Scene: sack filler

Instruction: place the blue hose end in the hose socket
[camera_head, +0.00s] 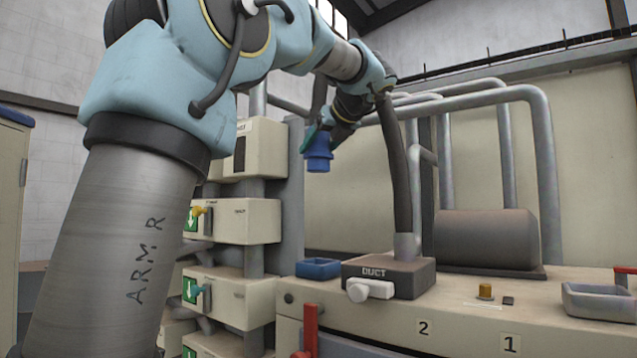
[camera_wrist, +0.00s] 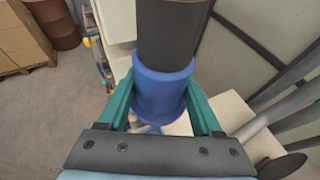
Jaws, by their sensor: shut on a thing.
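The blue hose end (camera_head: 318,155) hangs in the air at the middle of the head view, its wide mouth pointing down. A dark hose runs up from it. My gripper (camera_head: 317,137) is shut on the blue hose end, high above the bench. In the wrist view, the teal fingers press both sides of the blue hose end (camera_wrist: 163,92), with the dark hose (camera_wrist: 170,35) above it. A blue square open-topped piece (camera_head: 318,268) sits on the bench below; I cannot tell whether it is the hose socket.
A dark box marked DUCT (camera_head: 388,275) with a white knob stands right of the blue piece, a dark hose rising from it. Cream boxes with levers (camera_head: 245,220) stack at left. A grey tray (camera_head: 598,303) lies far right.

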